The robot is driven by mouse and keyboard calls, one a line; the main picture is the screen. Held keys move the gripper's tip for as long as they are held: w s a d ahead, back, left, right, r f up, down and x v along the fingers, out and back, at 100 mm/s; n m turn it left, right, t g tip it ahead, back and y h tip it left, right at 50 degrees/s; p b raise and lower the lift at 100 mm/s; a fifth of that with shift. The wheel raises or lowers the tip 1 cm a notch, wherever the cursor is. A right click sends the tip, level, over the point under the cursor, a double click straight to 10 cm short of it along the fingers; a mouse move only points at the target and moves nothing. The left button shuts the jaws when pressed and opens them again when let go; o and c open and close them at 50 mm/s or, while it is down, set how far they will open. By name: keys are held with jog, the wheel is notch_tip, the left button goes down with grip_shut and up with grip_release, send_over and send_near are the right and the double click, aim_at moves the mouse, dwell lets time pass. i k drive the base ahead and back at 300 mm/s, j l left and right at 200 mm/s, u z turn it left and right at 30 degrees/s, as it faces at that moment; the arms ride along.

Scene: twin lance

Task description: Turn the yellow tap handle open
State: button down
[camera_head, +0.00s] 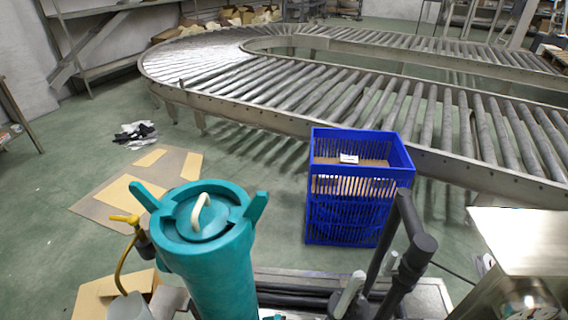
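The yellow tap handle (125,219) is at the lower left of the head view. The cylinder has a round lid with a pale loop handle. A yellow hose (123,262) curves down from the tap toward a grey container (130,307) at the bottom edge. I cannot tell from this view whether the tap is open or closed. My gripper is not in view, and nothing is seen touching the handle.
A blue crate (345,215) stands right of the cylinder. Dark upright pipes (405,265) and a metal box (520,265) are at the lower right. Flat cardboard (185,165) lies on the green floor at left. A curved roller conveyor (300,122) spans the back.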

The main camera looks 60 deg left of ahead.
aim_at(133, 219)
jog(key=u, duration=2.2)
jog(key=i+j+u, duration=0.55)
jog(key=i+u, duration=0.4)
jog(key=k, duration=0.1)
